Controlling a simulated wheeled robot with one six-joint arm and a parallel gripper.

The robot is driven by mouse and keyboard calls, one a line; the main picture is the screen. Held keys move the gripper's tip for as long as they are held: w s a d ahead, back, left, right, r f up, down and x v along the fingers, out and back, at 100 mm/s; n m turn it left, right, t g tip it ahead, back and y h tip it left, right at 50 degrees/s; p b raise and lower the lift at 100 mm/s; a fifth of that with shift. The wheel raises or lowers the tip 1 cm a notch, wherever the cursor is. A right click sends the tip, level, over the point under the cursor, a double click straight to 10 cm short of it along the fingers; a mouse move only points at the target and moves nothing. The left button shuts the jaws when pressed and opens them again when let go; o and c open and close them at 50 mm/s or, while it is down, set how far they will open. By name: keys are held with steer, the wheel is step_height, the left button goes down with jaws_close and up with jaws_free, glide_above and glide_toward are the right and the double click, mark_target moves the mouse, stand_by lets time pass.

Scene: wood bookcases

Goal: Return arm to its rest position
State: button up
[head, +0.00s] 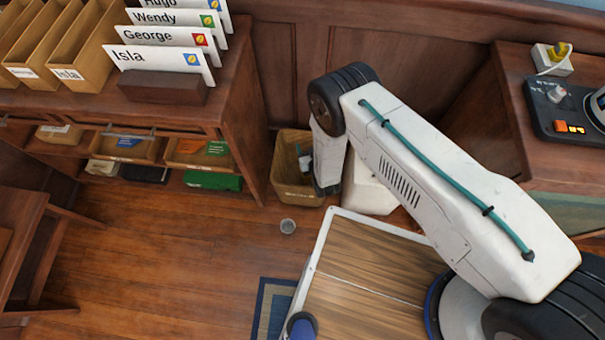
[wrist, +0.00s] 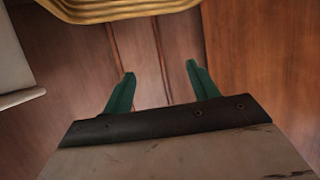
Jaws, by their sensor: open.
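My white arm (head: 430,180) with a teal cable reaches from the lower right up to a black joint, then its forearm hangs down beside the tan bin. My gripper (wrist: 160,80) shows in the wrist view as two green fingers, spread apart with nothing between them. Reddish-brown wood lies beyond the fingers. In the head view the fingers cannot be made out clearly.
Name cards and trays sit on the bookcase. A cabinet (head: 515,110) with a black device (head: 565,112) is at right.

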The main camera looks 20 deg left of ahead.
steer(key=v, duration=0.3)
steer(key=shift+s+d+r, duration=0.1)
steer(key=shift+s+d, duration=0.1)
stand_by(0.3)
